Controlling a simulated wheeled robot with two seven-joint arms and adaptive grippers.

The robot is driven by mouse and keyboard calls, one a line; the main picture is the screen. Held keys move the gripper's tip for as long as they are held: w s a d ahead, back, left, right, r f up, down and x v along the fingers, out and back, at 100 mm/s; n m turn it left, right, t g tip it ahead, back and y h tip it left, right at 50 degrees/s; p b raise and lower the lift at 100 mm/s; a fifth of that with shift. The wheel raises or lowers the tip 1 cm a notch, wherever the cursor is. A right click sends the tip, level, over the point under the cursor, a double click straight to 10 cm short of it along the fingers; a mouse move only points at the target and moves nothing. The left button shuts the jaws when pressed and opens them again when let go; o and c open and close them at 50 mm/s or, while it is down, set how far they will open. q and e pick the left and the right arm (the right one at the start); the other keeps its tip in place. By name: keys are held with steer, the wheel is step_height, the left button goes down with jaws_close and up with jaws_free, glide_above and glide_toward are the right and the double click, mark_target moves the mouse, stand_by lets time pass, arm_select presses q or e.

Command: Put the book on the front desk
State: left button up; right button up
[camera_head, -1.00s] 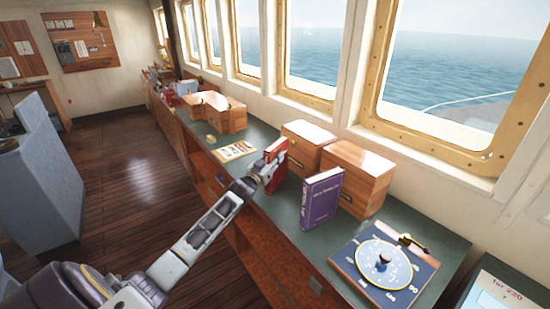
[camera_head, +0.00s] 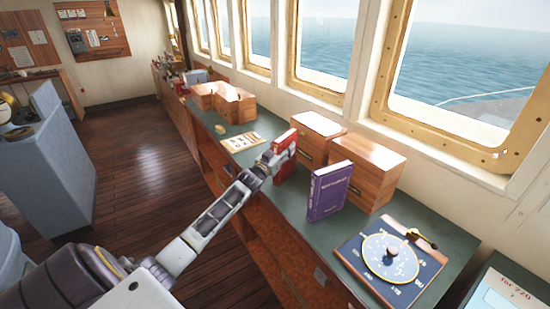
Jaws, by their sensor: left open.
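A red book (camera_head: 284,144) stands upright on the green-topped desk (camera_head: 333,228) under the windows. A purple book (camera_head: 328,190) stands upright on the same desk, to the right of the red one. My left gripper (camera_head: 273,160) reaches in from the lower left and is open at the red book's near side, overlapping it in the picture. I cannot tell whether its fingers touch the book. My right gripper is not in view.
Wooden boxes (camera_head: 366,173) stand behind the books along the window side. A round dial instrument (camera_head: 389,258) lies on the desk at the right. A paper card (camera_head: 241,142) lies left of the red book. A grey console (camera_head: 47,170) stands at the left, with open wooden floor between.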

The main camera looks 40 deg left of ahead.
arm_select(q)
steer(key=shift+s+f, duration=0.1)
steer(key=shift+s, duration=0.25)
steer(key=shift+s+f, duration=0.1)
steer(key=shift+s, duration=0.4)
steer(key=shift+s+f, duration=0.1)
steer(key=shift+s, duration=0.55)
glide_toward(280, 152)
steer(key=w, duration=0.1)
steer(key=w+a+f, duration=0.1)
steer(key=w+b, duration=0.1)
steer(key=shift+a+f, duration=0.2)
steer(key=shift+a, duration=0.05)
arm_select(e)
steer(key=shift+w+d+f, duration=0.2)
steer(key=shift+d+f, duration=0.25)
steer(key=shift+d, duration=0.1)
